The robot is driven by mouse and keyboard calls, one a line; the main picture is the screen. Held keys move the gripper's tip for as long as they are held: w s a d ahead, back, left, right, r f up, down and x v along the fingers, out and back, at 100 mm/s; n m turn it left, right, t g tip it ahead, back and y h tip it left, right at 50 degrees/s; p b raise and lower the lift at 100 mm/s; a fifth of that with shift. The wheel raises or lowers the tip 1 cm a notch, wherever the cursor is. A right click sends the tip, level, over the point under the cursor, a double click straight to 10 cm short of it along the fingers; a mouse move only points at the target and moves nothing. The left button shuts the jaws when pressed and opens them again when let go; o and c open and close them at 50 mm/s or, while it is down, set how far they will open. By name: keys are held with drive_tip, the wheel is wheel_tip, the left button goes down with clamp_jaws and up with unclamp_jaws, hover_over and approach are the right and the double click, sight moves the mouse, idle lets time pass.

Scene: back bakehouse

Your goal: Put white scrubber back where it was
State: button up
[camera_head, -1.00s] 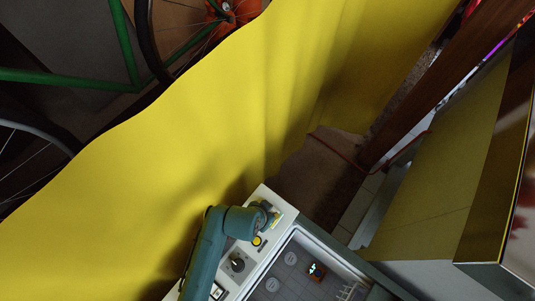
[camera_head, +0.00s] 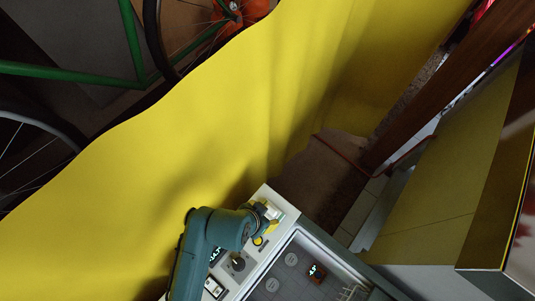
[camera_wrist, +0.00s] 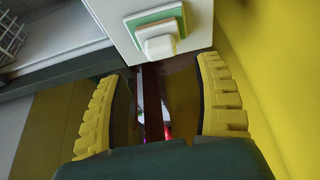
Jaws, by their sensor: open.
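In the wrist view a white block-shaped piece (camera_wrist: 160,43) sits on a green and white square at the end of a white panel; it may be the white scrubber, but I cannot tell for sure. My gripper (camera_wrist: 160,74) is open, its two yellow ridged fingers apart with nothing between them. The white piece lies beyond the fingertips, in line with the gap. In the head view my gripper (camera_head: 266,213) is over the far end of the white panel (camera_head: 287,209) and partly hides what is there.
The panel carries a yellow button (camera_head: 259,241), a dark knob (camera_head: 238,262) and switches (camera_head: 213,287). A yellow curtain (camera_head: 190,150) hangs close behind the panel.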

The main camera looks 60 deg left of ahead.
drive_tip(key=v, duration=0.3)
drive_tip(key=shift+r, duration=0.25)
drive_tip(key=w+d+r+m+t+y, duration=0.1)
drive_tip(key=w+d+r+m+t, duration=0.3)
drive_tip(key=w+r, duration=0.65)
drive_tip(key=w+d+r+n+t+y, duration=0.15)
drive_tip(key=w+r+t, duration=0.5)
drive_tip(key=r, duration=0.75)
drive_tip(key=d+r+m+t+h, duration=0.1)
drive_tip(key=d+r+t+h, duration=0.1)
drive_tip(key=d+r, duration=0.7)
drive_tip(key=d+r+m+t+h, duration=0.1)
drive_tip(key=d+r+t+h, duration=0.2)
drive_tip(key=r, duration=1.1)
drive_tip(key=d+t, duration=0.2)
drive_tip(key=d, duration=0.3)
drive_tip(key=shift+w+d+r, duration=0.35)
drive_tip(key=shift+d, duration=0.05)
drive_tip(key=shift+m+t, duration=0.25)
